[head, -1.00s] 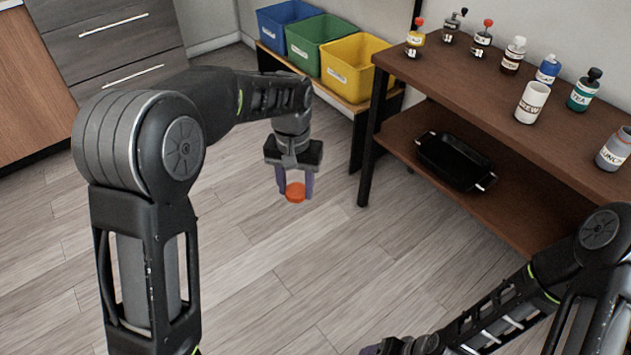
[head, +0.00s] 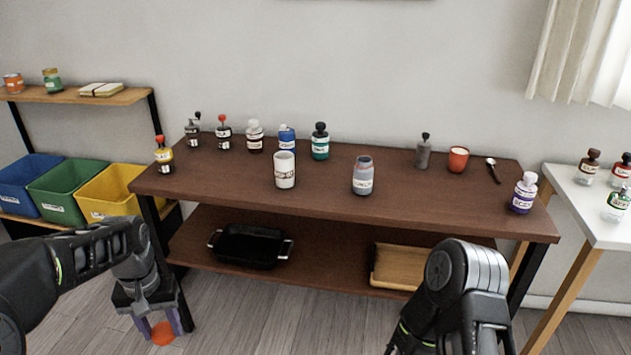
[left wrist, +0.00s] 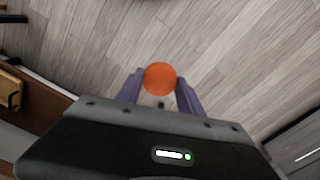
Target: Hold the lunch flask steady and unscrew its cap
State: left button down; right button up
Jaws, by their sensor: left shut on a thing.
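The lunch flask (head: 363,178), a grey bottle with a white label, stands upright on the brown table's top, to the right of a white mug. No cap shows on its neck. My left gripper (head: 163,322) is low at the left, in front of the table and well away from the flask. It is shut on a round orange cap (head: 163,336), which also shows between the purple fingers in the left wrist view (left wrist: 160,79). My right arm is at the lower right, its gripper out of view.
The brown table (head: 330,205) also bears a white mug (head: 285,170), several bottles, a red cup (head: 458,160) and a spoon. A black pan (head: 250,247) and wooden tray (head: 393,267) lie on its lower shelf. Coloured bins (head: 65,190) stand left.

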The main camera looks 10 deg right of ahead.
aim_at(364, 168)
jog(key=i+z, duration=0.1)
jog(key=z, duration=0.35)
jog(key=j+z, duration=0.2)
jog(key=z, duration=0.2)
jog(key=i+j+z, duration=0.1)
jog(key=z, duration=0.35)
jog(key=j+z, duration=0.15)
jog(key=z, duration=0.25)
jog(key=j+z, duration=0.2)
jog(key=z, duration=0.25)
jog(key=j+z, duration=0.25)
jog(key=j, duration=0.5)
jog(key=k+j+z, duration=0.25)
jog(key=j, duration=0.5)
jog(key=i+j, duration=0.05)
jog(key=i, duration=0.05)
